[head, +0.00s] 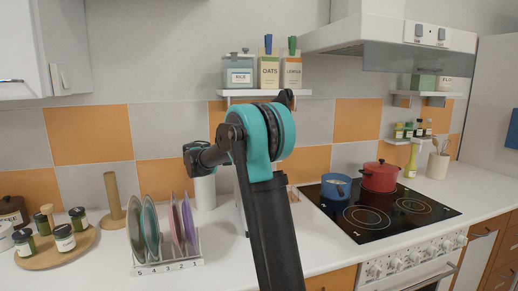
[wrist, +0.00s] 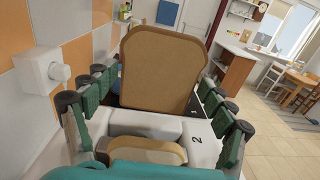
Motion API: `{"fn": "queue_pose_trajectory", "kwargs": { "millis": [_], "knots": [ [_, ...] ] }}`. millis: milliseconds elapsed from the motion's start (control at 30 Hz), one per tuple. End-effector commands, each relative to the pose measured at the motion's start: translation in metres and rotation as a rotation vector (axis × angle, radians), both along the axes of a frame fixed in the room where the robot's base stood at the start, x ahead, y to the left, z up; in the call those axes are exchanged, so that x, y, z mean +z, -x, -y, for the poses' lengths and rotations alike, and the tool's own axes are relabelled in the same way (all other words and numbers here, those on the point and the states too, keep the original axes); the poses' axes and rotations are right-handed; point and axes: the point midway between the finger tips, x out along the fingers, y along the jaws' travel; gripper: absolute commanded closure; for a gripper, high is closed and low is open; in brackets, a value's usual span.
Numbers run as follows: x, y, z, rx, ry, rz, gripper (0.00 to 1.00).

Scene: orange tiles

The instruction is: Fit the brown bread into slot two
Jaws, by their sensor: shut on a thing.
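The brown bread (wrist: 165,58), a flat slice with a darker crust, stands upright in the wrist view with its broad face toward the camera. My gripper (wrist: 158,84) has its green fingers on either side of the slice and is shut on it. A white body (wrist: 204,141) marked with a 2 lies below the slice, and a smaller tan piece (wrist: 145,149) shows nearer the camera. The slice's lower edge meets the white body in the picture; I cannot tell whether it is inside a slot. In the head view my arm hides the gripper and bread.
A plate rack (head: 168,268) with numbered slots holds several plates left of my arm. A stove (head: 385,211) with a blue pot (head: 336,187) and a red pot (head: 380,177) is on the right. A wall box (wrist: 40,70) is close on the left in the wrist view.

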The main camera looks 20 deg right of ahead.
Motion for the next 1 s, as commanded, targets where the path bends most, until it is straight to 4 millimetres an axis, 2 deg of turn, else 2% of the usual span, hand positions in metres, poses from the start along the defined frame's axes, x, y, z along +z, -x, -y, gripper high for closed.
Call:
{"fn": "queue_pose_trajectory", "kwargs": {
  "millis": [433, 1000],
  "knots": [
    [-0.036, 0.000, 0.000, 0.000, 0.000, 0.000, 0.39],
    [-0.041, 0.000, 0.000, 0.000, 0.000, 0.000, 0.39]
  ]
}}
